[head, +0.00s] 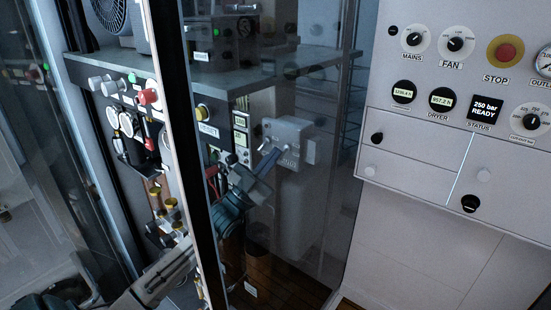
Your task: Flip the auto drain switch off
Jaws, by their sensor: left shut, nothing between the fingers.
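A pale grey switch box (303,130) stands in the middle, with small levers and labels on its front. The labels are too small to read, so I cannot tell which lever is the auto drain switch. My left gripper (270,160) is shut and empty. Its fingers point up and right at the lower left of the box and overlap its edge in the picture. I cannot tell whether they touch it. A dark post with a pale edge crosses in front of my left arm. My right gripper is not in view.
A white panel with a red stop button (505,52), dials and a status display (486,108) fills the right. A side panel with a red knob (148,97) and valves is left of the post. Glass-like surfaces with reflections make depth hard to judge.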

